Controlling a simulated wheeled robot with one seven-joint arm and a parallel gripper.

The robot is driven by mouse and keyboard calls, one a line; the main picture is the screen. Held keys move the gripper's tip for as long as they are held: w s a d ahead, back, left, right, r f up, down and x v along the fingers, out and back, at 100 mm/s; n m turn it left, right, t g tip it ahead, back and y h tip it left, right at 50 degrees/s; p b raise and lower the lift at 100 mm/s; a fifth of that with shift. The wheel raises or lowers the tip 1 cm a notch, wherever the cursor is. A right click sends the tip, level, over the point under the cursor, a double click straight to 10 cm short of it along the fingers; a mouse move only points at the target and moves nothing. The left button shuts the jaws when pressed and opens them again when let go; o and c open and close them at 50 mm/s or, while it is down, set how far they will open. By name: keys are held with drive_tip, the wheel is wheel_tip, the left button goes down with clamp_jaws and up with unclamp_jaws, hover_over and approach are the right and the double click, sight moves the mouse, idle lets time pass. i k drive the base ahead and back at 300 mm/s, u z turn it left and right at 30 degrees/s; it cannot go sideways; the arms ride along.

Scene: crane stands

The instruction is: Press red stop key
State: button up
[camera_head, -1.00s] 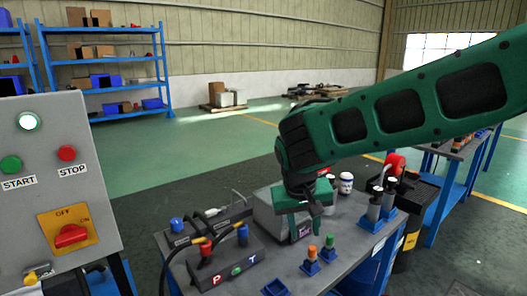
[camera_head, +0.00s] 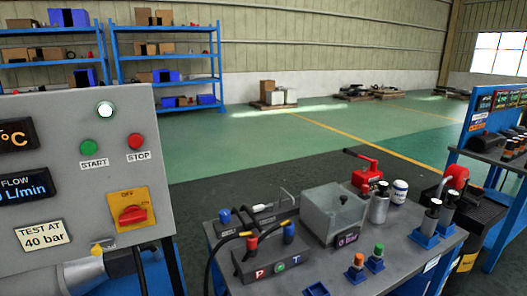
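The red stop key (camera_head: 136,141) is a round red button on the upper right of the grey control panel (camera_head: 70,215), above a label reading STOP. A green start button (camera_head: 88,146) sits to its left. A lit white lamp (camera_head: 105,109) is above and between them. A red rotary switch (camera_head: 131,214) on a yellow plate is below, turned toward ON. My arm and gripper do not show in the current view, so I cannot see where the gripper is relative to the stop key.
Blue shelves (camera_head: 168,55) stand behind. The green floor beyond is open.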

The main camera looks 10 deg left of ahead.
sight(135, 141)
drive_tip(key=u, duration=2)
